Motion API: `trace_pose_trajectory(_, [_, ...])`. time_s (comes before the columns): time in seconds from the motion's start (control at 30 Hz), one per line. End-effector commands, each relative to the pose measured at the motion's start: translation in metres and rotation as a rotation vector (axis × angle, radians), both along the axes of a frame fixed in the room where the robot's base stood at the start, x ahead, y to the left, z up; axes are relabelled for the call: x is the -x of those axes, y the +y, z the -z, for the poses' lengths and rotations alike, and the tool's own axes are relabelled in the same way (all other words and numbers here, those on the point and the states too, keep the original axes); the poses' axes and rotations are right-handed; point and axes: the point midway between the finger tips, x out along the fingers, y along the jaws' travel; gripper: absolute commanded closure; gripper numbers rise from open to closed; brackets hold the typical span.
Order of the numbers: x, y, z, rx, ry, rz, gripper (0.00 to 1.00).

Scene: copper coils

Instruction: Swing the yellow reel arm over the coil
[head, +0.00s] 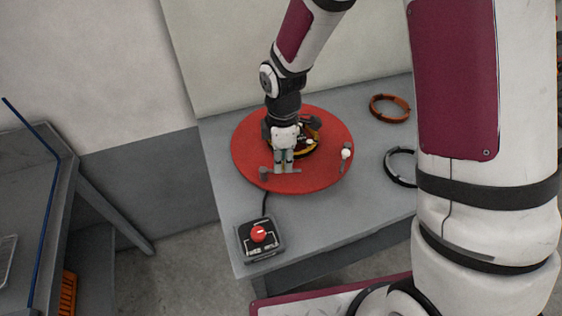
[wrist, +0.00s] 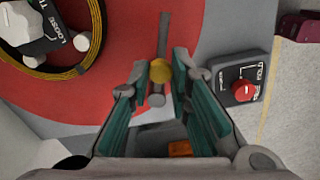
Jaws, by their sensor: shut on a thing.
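The yellow reel arm is a grey bar with a yellow knob (wrist: 161,71), on the red round plate (head: 245,152). In the wrist view the bar lies to the right of the coil, apart from it and not across it. The coil (wrist: 97,40) is a dark and yellowish ring around a pale hub with printed labels. In the head view the coil (head: 308,153) is partly hidden behind my gripper. My gripper (head: 284,170) is at the plate's near side, its fingers (wrist: 160,75) on either side of the yellow knob, shut on it.
A control box (head: 248,247) with a red knob stands at the table's near corner. Another arm with a white knob (head: 346,154) sits at the plate's right. An orange ring (head: 375,105) and a black ring (head: 391,170) lie on the grey table to the right.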

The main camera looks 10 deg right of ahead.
Motion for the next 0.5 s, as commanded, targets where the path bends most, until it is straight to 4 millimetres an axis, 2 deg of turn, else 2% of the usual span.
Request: trace_pose_trajectory(0.5, [-0.025,0.002,0.0,-0.002,0.0,-0.49,1.0])
